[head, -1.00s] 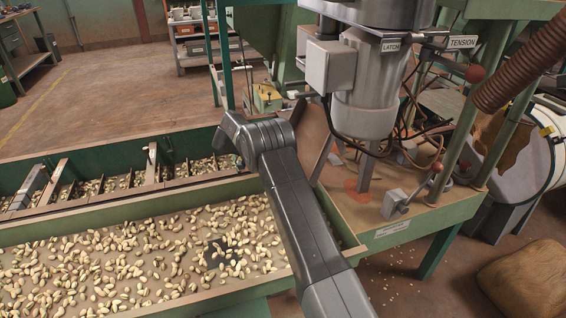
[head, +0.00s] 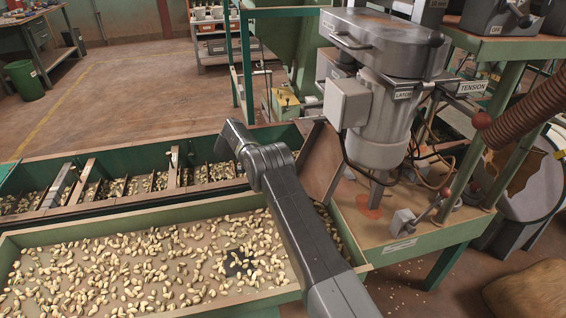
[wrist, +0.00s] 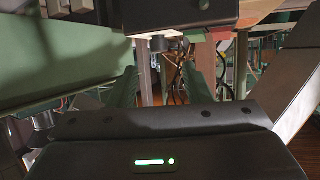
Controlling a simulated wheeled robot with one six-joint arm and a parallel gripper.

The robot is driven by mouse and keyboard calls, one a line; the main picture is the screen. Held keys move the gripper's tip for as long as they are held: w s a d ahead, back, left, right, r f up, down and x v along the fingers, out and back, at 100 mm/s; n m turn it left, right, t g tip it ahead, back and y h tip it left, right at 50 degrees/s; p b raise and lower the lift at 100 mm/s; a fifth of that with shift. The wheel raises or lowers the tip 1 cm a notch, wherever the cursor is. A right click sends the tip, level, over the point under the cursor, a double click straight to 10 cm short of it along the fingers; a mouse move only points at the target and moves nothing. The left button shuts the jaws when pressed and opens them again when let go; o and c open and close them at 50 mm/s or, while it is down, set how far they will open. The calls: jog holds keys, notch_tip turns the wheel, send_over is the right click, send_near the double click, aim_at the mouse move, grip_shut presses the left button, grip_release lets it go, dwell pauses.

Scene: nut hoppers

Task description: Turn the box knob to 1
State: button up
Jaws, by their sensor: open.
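A dark grey box (head: 497,20) marked OFF stands on the green frame at the top right of the head view. In the head view only my arm shows, and the gripper is hidden.
A grey machine (head: 382,115) with LATCH and TENSION labels stands right of my arm, with a box on its side. A nut tray (head: 130,215) lies below my arm. A ribbed hose (head: 525,108) and a red-knobbed lever (head: 443,195) are at the right.

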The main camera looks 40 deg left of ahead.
jog(key=shift+s+a+p, duration=0.1)
jog(key=shift+s+p, duration=0.05)
jog(key=shift+p, duration=0.35)
jog(key=shift+f+b, duration=0.2)
jog(key=shift+b, duration=0.7)
jog(key=b, duration=0.2)
jog(key=shift+w+d+f+b, duration=0.2)
jog(key=shift+w+d+b, duration=0.1)
jog(key=shift+b, duration=0.05)
jog(key=b, duration=0.2)
jog(key=shift+w+d+f+b, duration=0.1)
jog(key=shift+w+d+b, duration=0.05)
jog(key=shift+d+b, duration=0.15)
jog(key=shift+w+d+f+b, duration=0.15)
jog(key=shift+d+b, duration=0.2)
jog(key=shift+b, duration=0.9)
jog(key=shift+r+b+x, duration=0.2)
jog(key=shift+b+x, duration=0.15)
jog(key=shift+x, duration=1.75)
jog(key=p+v, duration=0.4)
jog(key=v, duration=0.1)
jog(key=shift+r, duration=0.3)
